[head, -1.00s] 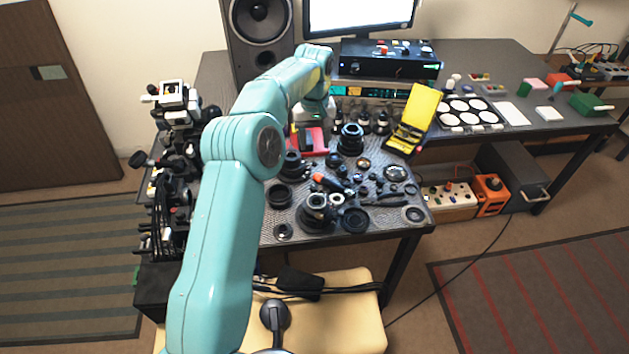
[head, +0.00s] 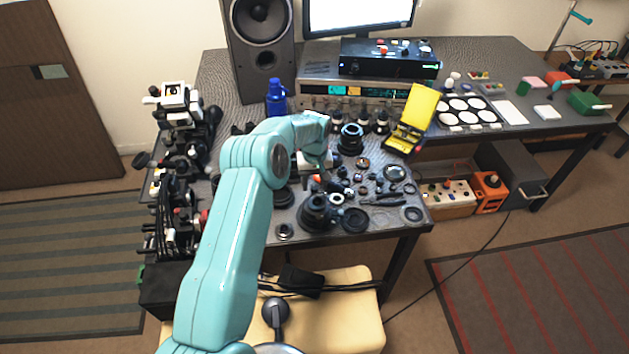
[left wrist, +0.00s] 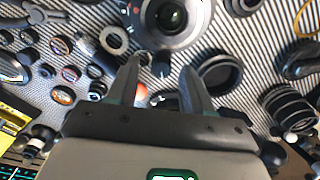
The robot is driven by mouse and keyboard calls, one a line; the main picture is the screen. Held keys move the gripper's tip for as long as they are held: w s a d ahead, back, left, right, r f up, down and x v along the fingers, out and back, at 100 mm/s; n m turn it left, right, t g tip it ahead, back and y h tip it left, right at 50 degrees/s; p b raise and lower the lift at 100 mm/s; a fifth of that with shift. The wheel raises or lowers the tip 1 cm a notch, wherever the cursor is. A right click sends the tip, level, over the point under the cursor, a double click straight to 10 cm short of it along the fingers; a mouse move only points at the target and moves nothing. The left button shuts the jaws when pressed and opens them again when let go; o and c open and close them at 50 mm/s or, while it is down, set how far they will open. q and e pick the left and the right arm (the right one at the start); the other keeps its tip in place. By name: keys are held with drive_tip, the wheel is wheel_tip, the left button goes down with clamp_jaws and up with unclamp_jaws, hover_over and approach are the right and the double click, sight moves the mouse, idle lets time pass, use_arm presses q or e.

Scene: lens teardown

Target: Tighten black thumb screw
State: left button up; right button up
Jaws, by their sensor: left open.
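My left gripper (head: 324,178) reaches down over the lens parts on the mat in the head view. In the left wrist view its two fingers (left wrist: 160,68) are apart with nothing clamped between them. A small dark knob (left wrist: 162,60), which looks like the black thumb screw, stands out from the rim of a large lens housing (left wrist: 184,33) and lies between the fingertips in the picture. I cannot tell whether the fingers touch it. The lens housing (head: 315,212) shows in the head view just below the gripper; the knob is too small to make out there. My right gripper is not in view.
Several small rings and lens parts lie close around the gripper, including a black ring (left wrist: 218,72) and a ribbed barrel (left wrist: 288,106). A yellow case (head: 412,125), a blue bottle (head: 276,97) and a rack unit (head: 350,90) stand farther back.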

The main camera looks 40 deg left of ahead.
use_arm(q)
drive_tip(key=shift+s+f, duration=0.1)
drive_tip(key=shift+f, duration=0.2)
clamp_jaws()
